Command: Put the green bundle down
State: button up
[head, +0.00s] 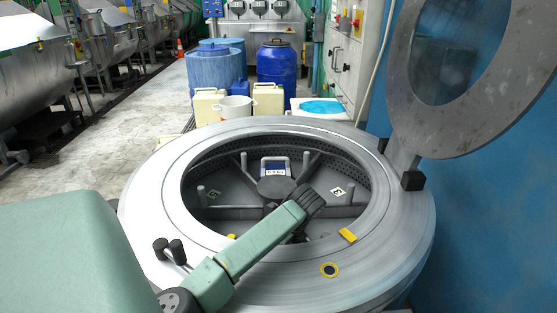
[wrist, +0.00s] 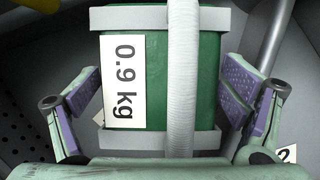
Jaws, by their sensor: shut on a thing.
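The green bundle (wrist: 150,80) is a green block with pale grey bands, a white strap and a "0.9 kg" label. It fills the middle of the wrist view. My gripper (wrist: 163,90) has one purple-padded finger on each side of it and is shut on it. In the head view my gripper (head: 308,203) reaches down inside the open round drum (head: 160,200), right of the hub. The green bundle does not show there, hidden by my gripper and arm. Whether it touches the drum floor I cannot tell.
A blue bundle (head: 275,166) with pale bands and a label sits behind the hub (head: 276,187). Ribs and upright pegs divide the drum; number plates mark compartments, one at right (head: 337,191). The raised lid (head: 470,70) stands at right. Barrels (head: 277,65) and canisters stand behind.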

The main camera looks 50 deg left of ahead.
jog(key=shift+r, duration=0.1)
jog(key=o, duration=1.7)
jog(key=b+v, duration=0.3)
jog(key=v, duration=0.9)
jog(key=shift+b, duration=0.4)
